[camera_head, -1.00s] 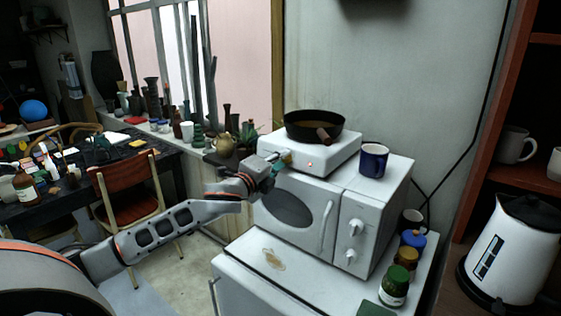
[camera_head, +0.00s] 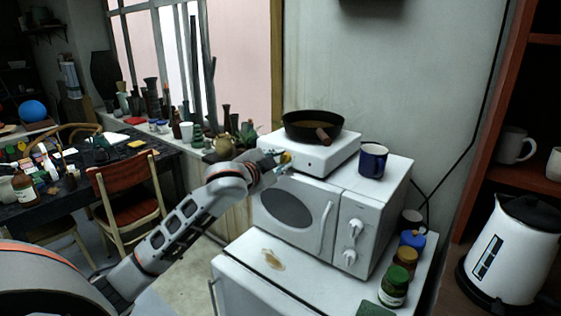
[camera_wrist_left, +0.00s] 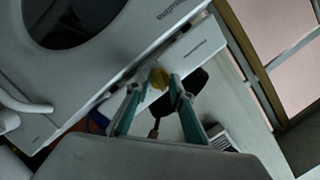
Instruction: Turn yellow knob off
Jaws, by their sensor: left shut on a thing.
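The yellow knob (camera_head: 287,157) is on the front of the white hot plate (camera_head: 337,157), near its left end. It also shows in the wrist view (camera_wrist_left: 159,77). My left gripper (camera_head: 279,160) is at the knob, and its teal fingers (camera_wrist_left: 153,82) are closed on the knob's two sides. A small light spot (camera_head: 309,163) on the hot plate's front looks dark. A black pan (camera_head: 314,124) sits on the hot plate. My right gripper is not in view.
The hot plate stands on a white microwave (camera_head: 290,205), with a blue mug (camera_head: 372,161) to its right. Jars (camera_head: 394,287) stand on the white cabinet below. A kettle (camera_head: 512,250) is at far right. A chair (camera_head: 130,192) and cluttered table are at left.

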